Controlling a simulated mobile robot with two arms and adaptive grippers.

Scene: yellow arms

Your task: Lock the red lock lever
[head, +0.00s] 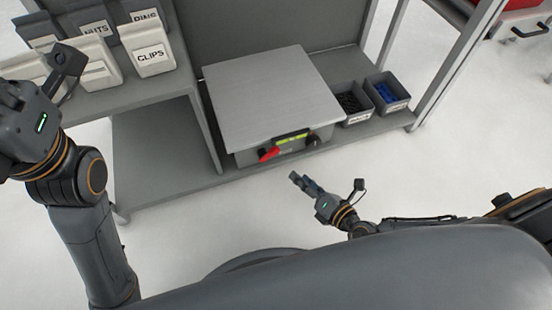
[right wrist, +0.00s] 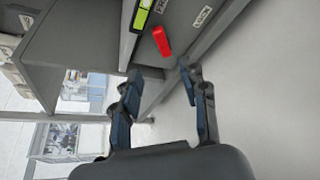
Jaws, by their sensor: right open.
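The red lock lever (head: 269,154) is on the front of a grey box (head: 270,95), left of a yellow-green strip. In the right wrist view the red lever (right wrist: 161,41) shows ahead of the fingers. My right gripper (head: 297,178) is in front of the box, lower and to the right of the lever. In the right wrist view my right gripper (right wrist: 160,74) is open and empty, apart from the lever. My left gripper (head: 14,97) is at the left edge by the upper shelf; its fingers cannot be made out clearly.
The box stands on a grey low shelf (head: 160,165). Two small bins, with black parts (head: 353,105) and blue parts (head: 388,94), stand right of it. Labelled containers (head: 150,50) stand on the upper left shelf. A post (head: 462,62) rises at right. The floor in front is clear.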

